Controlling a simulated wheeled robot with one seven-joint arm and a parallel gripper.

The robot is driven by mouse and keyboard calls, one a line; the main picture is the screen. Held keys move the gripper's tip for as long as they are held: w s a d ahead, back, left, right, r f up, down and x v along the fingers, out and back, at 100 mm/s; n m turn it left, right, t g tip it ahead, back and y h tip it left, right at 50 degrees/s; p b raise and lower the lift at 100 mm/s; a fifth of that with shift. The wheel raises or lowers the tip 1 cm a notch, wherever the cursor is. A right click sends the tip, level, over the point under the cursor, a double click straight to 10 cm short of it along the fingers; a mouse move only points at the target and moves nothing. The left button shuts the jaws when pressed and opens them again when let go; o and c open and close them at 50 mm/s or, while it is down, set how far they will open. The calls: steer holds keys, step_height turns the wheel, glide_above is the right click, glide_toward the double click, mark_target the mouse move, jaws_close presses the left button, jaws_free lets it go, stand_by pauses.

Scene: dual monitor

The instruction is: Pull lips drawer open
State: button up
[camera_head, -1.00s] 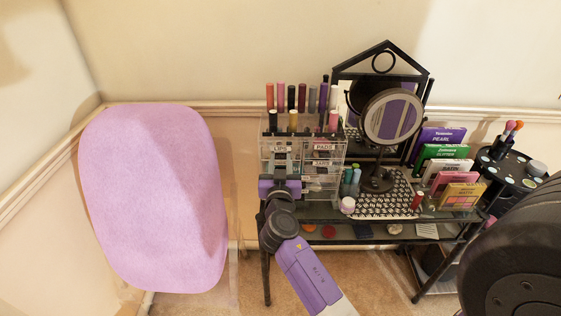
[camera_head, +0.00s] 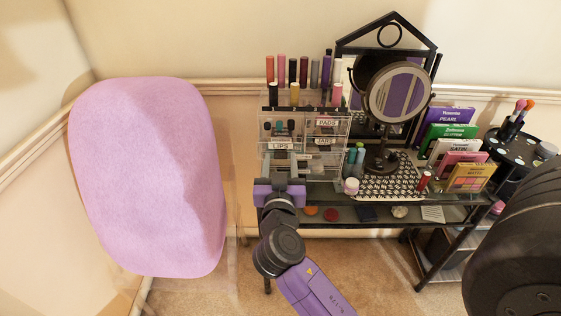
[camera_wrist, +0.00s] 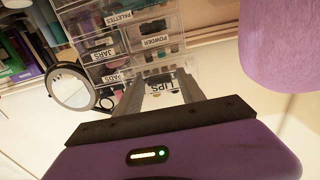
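The label also shows upside down in the wrist view (camera_wrist: 161,87). My gripper (camera_head: 280,178) is in front of and below the label in the head view. In the wrist view my gripper (camera_wrist: 161,85) has its two fingers apart, with the label seen between them. Nothing is visibly clamped. I cannot tell whether the fingertips touch the drawer, or how far it stands out.
Other labelled drawers include PADS (camera_head: 326,123) and JARS (camera_head: 323,141). Lipsticks and bottles stand on top. A pink chair (camera_head: 150,175) stands left. Carpet (camera_head: 380,280) shows in front.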

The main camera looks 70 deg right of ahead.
steer(key=shift+o, duration=0.3)
steer(key=b+v, duration=0.2)
steer(key=v, duration=0.5)
steer(key=shift+a, duration=0.4)
steer(key=shift+s, duration=0.1)
steer(key=w+a+f+n+t+y, duration=0.2)
steer(key=a+n+t+y, duration=0.3)
steer(key=a, duration=0.3)
steer(key=w+a+f+n+t+y, duration=0.1)
steer(key=a+f+n+t+y, duration=0.25)
steer(key=a+n+y, duration=0.35)
steer(key=s+a+f+y, duration=0.1)
steer(key=s+a, duration=0.3)
steer(key=s, duration=0.5)
steer(key=s+a+n+y, duration=0.1)
steer(key=s+a+y, duration=0.2)
steer(key=s, duration=0.6)
steer(key=shift+s+a+f+n+g+y, duration=0.2)
steer(key=shift+a+f+n+g+y, duration=0.15)
steer(key=shift+a, duration=0.9)
